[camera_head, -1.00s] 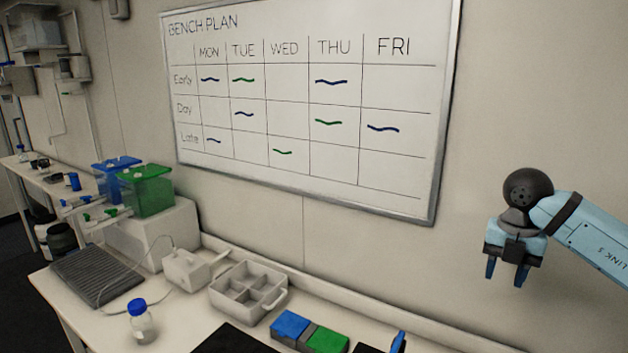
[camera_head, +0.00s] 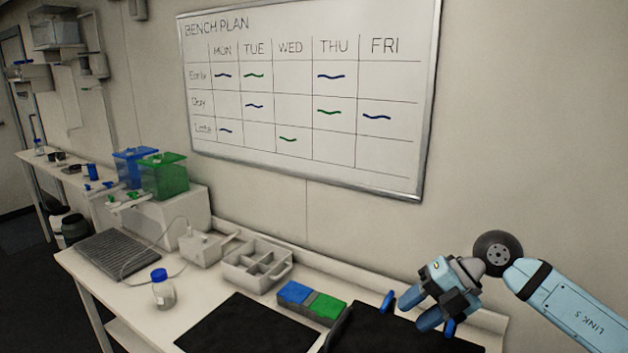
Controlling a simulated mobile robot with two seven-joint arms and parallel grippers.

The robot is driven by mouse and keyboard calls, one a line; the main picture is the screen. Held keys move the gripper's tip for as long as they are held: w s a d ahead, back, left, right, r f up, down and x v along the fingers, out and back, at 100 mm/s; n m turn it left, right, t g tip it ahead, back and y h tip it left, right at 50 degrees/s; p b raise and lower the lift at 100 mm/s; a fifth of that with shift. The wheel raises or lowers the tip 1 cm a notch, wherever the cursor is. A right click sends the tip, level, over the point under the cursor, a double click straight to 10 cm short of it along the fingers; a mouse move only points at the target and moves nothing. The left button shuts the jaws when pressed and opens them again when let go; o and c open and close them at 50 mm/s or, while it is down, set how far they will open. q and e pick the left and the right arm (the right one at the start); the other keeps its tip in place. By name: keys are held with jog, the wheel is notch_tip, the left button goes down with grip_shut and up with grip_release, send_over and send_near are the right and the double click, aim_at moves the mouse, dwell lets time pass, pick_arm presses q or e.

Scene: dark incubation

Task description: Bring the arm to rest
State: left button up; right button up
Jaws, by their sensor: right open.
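My right gripper (camera_head: 418,310) reaches in from the right on its light blue arm (camera_head: 572,305). It is open, and I see nothing between its fingers. It is tilted down to the left in front of a dark panel or tray (camera_head: 375,335) at the right end of the bench. I cannot tell its height above that surface. My left gripper is not in view.
The white bench (camera_head: 215,300) holds a blue-capped bottle (camera_head: 163,290), a divided tray (camera_head: 257,268), a blue block (camera_head: 294,292), a green block (camera_head: 327,306) and a black mat (camera_head: 235,328). A blue upright piece (camera_head: 388,301) stands close left of my gripper. A whiteboard (camera_head: 305,140) hangs behind.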

jog(key=s+a+r+m+t+y, duration=0.25)
jog(key=s+a+r+y, duration=0.25)
jog(key=a+y, duration=0.45)
jog(key=d+f+m+t+h, duration=0.2)
jog(key=d+m+t+h, duration=0.45)
jog(key=m+t, duration=0.4)
jog(key=d+f+m+t+h, duration=0.2)
jog(key=d+m+t+h, duration=0.4)
jog(key=m, duration=0.7)
jog(key=s+d+f+m+g+h, duration=0.4)
jog(key=s+f+h, duration=0.2)
jog(key=f, duration=0.3)
jog(key=s+d+f+m+g, duration=0.1)
jog(key=s+f+g, duration=0.5)
jog(key=s, duration=0.4)
jog(key=s+f+g, duration=0.6)
jog(key=s+f, duration=0.1)
jog(key=s, duration=0.3)
jog(key=w+a+f+t+y, duration=0.1)
jog(key=w+a+f+t, duration=0.2)
jog(key=f, duration=0.4)
jog(key=w+a+f+t+y, duration=0.2)
jog(key=w+a+f+t, duration=0.1)
jog(key=f, duration=0.4)
jog(key=shift+w+a+n+t+b, duration=0.25)
jog(key=shift+t+b, duration=0.2)
jog(key=shift+t, duration=0.35)
jog(key=shift+s, duration=0.1)
